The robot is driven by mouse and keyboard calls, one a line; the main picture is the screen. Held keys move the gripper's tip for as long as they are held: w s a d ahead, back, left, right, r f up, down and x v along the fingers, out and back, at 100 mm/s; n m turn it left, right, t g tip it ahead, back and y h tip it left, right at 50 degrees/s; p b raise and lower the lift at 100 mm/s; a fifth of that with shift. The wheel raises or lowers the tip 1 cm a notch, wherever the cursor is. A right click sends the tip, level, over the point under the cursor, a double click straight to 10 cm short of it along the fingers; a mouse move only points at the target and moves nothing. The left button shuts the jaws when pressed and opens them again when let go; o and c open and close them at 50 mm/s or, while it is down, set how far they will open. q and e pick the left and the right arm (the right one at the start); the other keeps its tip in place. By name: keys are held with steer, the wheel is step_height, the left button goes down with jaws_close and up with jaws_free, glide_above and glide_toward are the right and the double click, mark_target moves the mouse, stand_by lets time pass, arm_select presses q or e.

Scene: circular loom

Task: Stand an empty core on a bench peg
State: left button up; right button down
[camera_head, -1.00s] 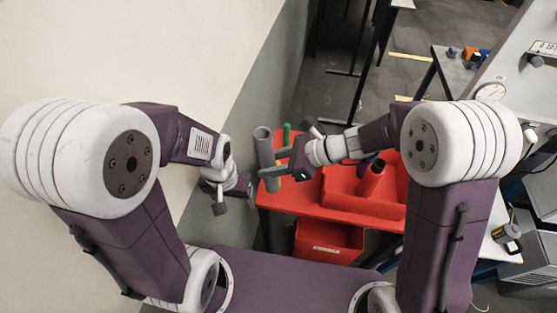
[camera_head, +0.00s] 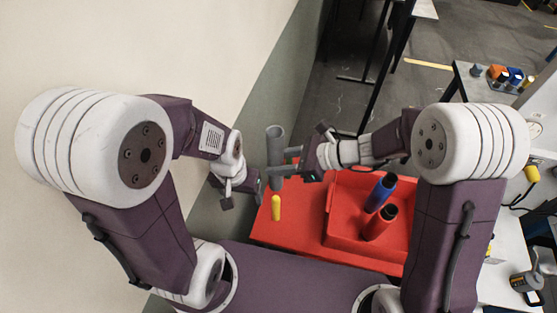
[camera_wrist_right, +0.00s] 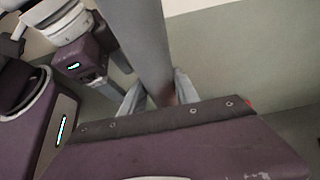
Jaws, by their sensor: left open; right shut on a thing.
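A grey hollow tube, the empty core (camera_head: 275,145), is held upright in my right gripper (camera_head: 281,162). The gripper is shut around its lower-middle part. The core also crosses the right wrist view (camera_wrist_right: 146,40) between the two fingers (camera_wrist_right: 158,95). A yellow peg (camera_head: 276,207) stands on the red bench (camera_head: 290,232), below the core in the head view. The core's height above the bench is hard to tell. My left gripper (camera_head: 243,192) is open and empty, left of the core and the yellow peg.
A red tray (camera_head: 340,235) on the bench's right side holds a blue-topped tube (camera_head: 381,192) and a dark-topped red tube (camera_head: 381,222). A pale wall (camera_head: 120,50) runs close along the left. A small table (camera_head: 470,85) with coloured items stands at the far right.

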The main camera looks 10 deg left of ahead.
mark_target(281, 179)
arm_select(q)
steer(key=f+b, duration=0.2)
steer(key=s+f+b, duration=0.1)
steer(key=b, duration=0.1)
steer(key=shift+f, duration=0.35)
arm_select(e)
steer(key=f, duration=0.2)
steer(key=s+f, duration=0.1)
steer(key=f, duration=0.1)
steer(key=shift+f, duration=0.2)
arm_select(q)
steer(key=shift+w, duration=0.1)
arm_select(e)
steer(key=shift+w, duration=0.15)
arm_select(q)
steer(key=shift+f, duration=0.15)
arm_select(e)
steer(key=shift+f, duration=0.1)
arm_select(q)
steer(key=shift+f+b, duration=1.05)
steer(key=shift+b, duration=0.1)
arm_select(e)
steer(key=shift+f, duration=1.05)
